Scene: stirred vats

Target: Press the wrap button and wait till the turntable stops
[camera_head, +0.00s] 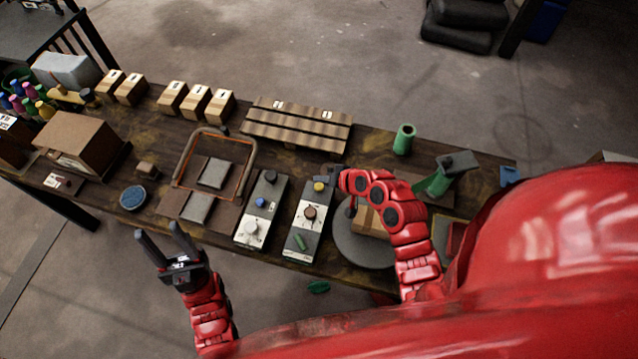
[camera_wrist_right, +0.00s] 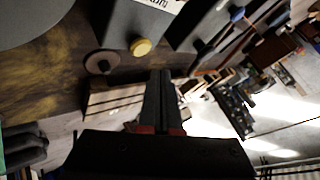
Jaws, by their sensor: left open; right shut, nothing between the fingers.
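A grey control box (camera_head: 296,243) stands just left of the round grey turntable (camera_head: 352,244). The box has a yellow button (camera_head: 319,186) at its far end, a brown knob and a green switch; its lettering is too small to read. A cardboard box (camera_head: 368,221) sits on the turntable, partly hidden by my right arm. My right gripper (camera_head: 335,176) is shut and empty, close beside the yellow button. In the right wrist view the yellow button (camera_wrist_right: 141,47) shows clear of the shut fingertips (camera_wrist_right: 160,75), and the turntable (camera_wrist_right: 25,18) is at the upper left. My left gripper (camera_head: 162,238) is open and empty off the table's front edge.
A second control box (camera_head: 262,210) with a blue button stands to the left. A slatted wooden crate (camera_head: 298,125) lies behind. A green cylinder (camera_head: 404,139) and a green-and-grey tool (camera_head: 446,172) stand to the right. Several small cartons line the back edge.

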